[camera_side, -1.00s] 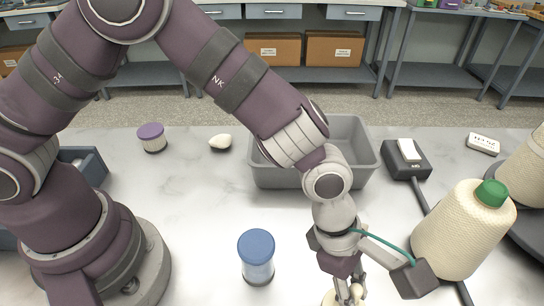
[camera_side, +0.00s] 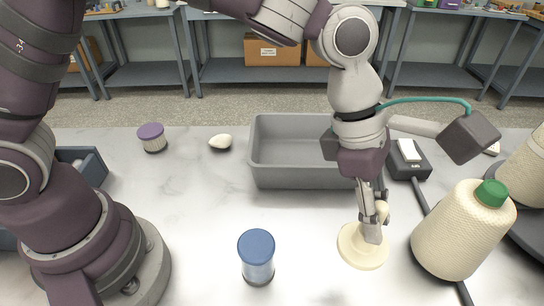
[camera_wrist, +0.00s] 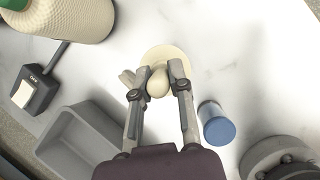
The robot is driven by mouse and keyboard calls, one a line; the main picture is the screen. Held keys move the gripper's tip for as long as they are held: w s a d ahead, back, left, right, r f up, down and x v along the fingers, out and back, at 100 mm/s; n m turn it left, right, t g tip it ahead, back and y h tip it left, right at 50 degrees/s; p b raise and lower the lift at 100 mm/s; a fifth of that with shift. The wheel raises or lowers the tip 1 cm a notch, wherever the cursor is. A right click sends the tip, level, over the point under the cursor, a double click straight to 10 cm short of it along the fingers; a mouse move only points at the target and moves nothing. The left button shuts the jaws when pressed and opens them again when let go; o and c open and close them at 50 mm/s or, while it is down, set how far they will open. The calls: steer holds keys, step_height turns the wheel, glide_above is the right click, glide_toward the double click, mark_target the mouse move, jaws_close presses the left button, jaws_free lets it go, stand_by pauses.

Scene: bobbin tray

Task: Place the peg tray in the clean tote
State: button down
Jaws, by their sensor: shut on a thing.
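The peg tray (camera_side: 355,254) is a cream round disc with a rounded upright part at its middle. My gripper (camera_side: 375,222) is shut on that upright part from above, and the disc hangs below the fingers. It looks raised off the table, but how high is hard to tell. In the wrist view, the disc (camera_wrist: 163,53) shows beyond my fingertips (camera_wrist: 158,75). The grey tote (camera_side: 290,179) is empty where I can see into it and stands behind the peg tray to the left. My wrist hides its right end. It also shows at lower left in the wrist view (camera_wrist: 65,150).
A blue-lidded jar (camera_side: 257,258) stands at front centre. A large thread cone (camera_side: 455,235) with a green top is close on the right. A black switch box (camera_side: 424,166) with a cable sits right of the tote. A purple-lidded jar (camera_side: 151,137) and white lump (camera_side: 220,142) lie left.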

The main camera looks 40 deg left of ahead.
steer(key=w+a+n+t, duration=0.1)
steer(key=w+a+n, duration=0.3)
steer(key=w+a, duration=0.55)
steer(key=n+t+y, duration=0.1)
steer(key=n, duration=0.2)
glide_above(294, 162)
step_height(294, 162, down, 9)
steer(key=shift+f, duration=0.2)
steer(key=c, duration=1)
jaws_free()
steer(key=shift+f, duration=0.1)
steer(key=shift+c, duration=0.2)
